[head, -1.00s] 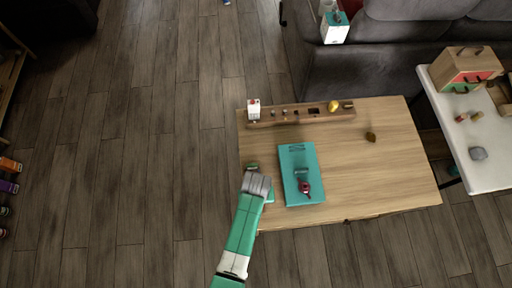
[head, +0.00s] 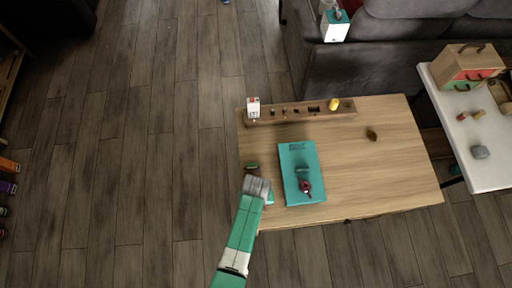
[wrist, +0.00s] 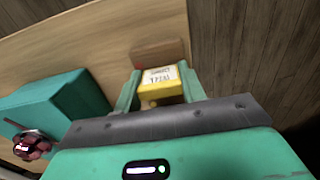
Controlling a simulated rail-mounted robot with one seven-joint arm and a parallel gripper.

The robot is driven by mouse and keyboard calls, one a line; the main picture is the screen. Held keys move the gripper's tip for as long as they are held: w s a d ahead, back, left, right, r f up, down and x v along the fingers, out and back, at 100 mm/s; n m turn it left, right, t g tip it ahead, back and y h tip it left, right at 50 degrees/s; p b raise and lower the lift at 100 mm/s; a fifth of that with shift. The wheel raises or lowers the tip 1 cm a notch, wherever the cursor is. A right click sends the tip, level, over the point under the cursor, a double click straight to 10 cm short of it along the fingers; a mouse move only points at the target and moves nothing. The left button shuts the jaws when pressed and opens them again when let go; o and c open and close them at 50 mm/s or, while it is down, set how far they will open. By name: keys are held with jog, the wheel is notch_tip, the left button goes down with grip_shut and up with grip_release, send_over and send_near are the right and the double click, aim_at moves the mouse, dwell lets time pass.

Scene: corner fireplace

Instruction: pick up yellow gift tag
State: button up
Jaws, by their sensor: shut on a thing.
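The yellow gift tag (wrist: 160,85) shows in the wrist view as a small yellow piece with a white printed label. It sits between the two green fingers of my gripper (wrist: 160,88), which are shut on it. In the head view my gripper (head: 257,186) is over the left front part of the wooden table (head: 380,180), left of a teal box. The tag is hidden by my gripper in the head view. I cannot tell if it touches the table.
The teal box (head: 300,160) lies close to the right with a dark red item (head: 304,187) on it. A small dark green item (head: 252,166) lies just beyond my gripper. A long wooden rack (head: 295,113) stands at the back. The table's right part is mostly clear.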

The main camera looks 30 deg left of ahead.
notch_tip(320, 180, up, 4)
jog(key=shift+f+p, duration=0.15)
jog(key=shift+p, duration=0.45)
jog(key=s+d+p, duration=0.1)
jog(key=s+d, duration=0.2)
jog(key=s, duration=0.4)
jog(key=s+d+r+p, duration=0.1)
jog(key=s+d, duration=0.3)
jog(key=s, duration=0.3)
jog(key=shift+s+r, duration=0.2)
